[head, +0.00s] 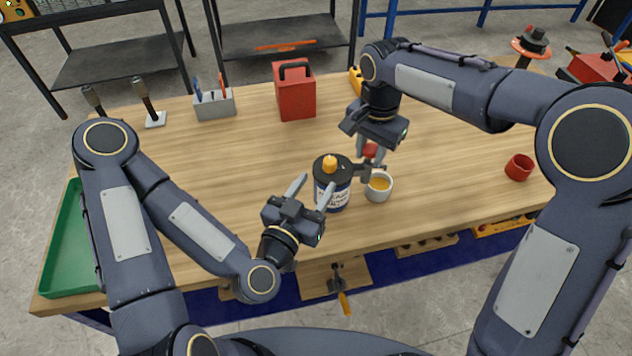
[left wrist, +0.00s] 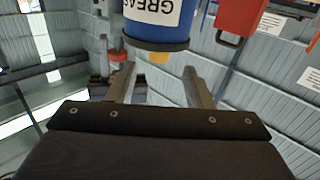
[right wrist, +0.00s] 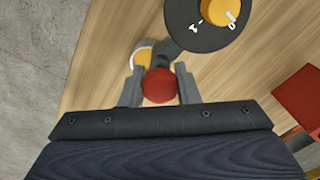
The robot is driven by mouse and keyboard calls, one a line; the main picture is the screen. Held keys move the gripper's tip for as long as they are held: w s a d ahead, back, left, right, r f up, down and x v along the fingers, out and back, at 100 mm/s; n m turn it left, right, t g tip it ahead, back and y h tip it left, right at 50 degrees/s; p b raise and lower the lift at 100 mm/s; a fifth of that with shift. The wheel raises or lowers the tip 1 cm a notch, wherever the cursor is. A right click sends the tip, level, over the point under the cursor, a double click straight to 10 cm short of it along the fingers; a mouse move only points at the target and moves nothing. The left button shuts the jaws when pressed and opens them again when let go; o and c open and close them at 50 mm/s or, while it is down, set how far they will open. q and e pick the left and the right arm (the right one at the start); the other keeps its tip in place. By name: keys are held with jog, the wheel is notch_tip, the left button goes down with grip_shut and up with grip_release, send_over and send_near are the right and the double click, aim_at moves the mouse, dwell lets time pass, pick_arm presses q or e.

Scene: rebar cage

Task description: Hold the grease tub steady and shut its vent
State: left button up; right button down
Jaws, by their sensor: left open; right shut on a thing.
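The grease tub (head: 333,197) stands upright on the workbench, a blue can with a white label and black lid. An orange knob (head: 329,162) sits on its lid; the right wrist view shows this knob (right wrist: 217,10) beside white marks. A grey arm reaches from the lid side to a red ball handle (right wrist: 158,86). My right gripper (right wrist: 160,80) is shut on that red ball, to the right of the tub. My left gripper (head: 316,184) is open, its fingers pointing at the tub. In the left wrist view the tub (left wrist: 155,28) appears inverted beyond the fingers, ungripped.
A white mug (head: 379,188) with yellow contents stands right beside the tub, under my right gripper. A red cup (head: 519,167), red box (head: 296,95), grey tool caddy (head: 215,105) and green tray (head: 68,245) stand farther off. The bench's left middle is clear.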

jog(key=c, duration=1)
grip_release()
